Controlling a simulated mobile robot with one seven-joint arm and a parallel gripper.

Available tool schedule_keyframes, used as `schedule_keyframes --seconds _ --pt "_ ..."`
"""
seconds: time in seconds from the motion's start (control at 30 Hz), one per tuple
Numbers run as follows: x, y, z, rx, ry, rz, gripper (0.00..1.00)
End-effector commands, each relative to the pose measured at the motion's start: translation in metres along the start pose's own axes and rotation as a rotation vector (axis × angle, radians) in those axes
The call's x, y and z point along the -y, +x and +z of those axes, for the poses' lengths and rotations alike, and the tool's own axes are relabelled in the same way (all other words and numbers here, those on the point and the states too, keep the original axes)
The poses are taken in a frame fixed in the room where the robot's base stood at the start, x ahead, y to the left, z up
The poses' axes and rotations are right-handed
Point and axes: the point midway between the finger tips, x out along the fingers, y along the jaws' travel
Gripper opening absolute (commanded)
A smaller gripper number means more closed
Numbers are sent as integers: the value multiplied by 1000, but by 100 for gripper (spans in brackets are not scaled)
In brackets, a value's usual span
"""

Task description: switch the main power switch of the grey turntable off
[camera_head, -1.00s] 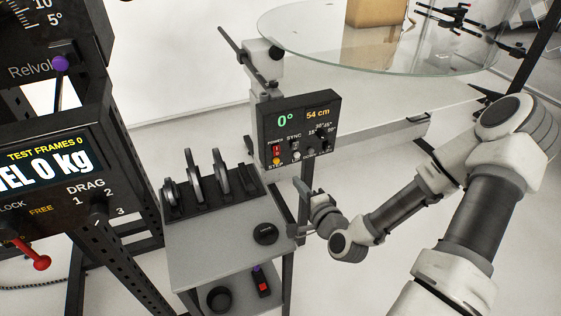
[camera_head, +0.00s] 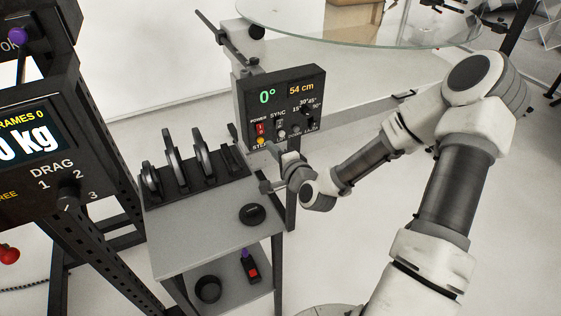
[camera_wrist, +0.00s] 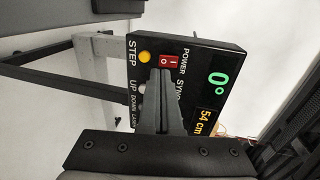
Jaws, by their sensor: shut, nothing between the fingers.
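The turntable's black control panel (camera_head: 308,88) has a lit display reading 0° and 54 cm. Its red POWER rocker switch (camera_head: 260,129) sits at the left of the panel's lower row, above the yellow STEP button (camera_head: 262,141). In the wrist view, the red switch (camera_wrist: 168,61) shows white marks and lies just beyond the fingertips. My gripper (camera_wrist: 161,72) is shut and empty, its tips close to the switch and STEP button (camera_wrist: 145,57). Contact cannot be told. In the head view, my gripper (camera_head: 283,163) is below the panel, partly hidden by my wrist.
The glass turntable plate (camera_head: 350,35) is behind. A black rack with another display (camera_head: 30,140) is at the left.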

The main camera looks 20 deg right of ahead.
Motion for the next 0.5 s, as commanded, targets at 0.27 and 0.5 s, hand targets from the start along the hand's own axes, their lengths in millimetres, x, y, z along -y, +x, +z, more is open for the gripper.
schedule_keyframes --seconds 0.27,0.5 --pt "-2 50 0 1 -1 -2 0" --pt "0 64 0 0 0 0 0"
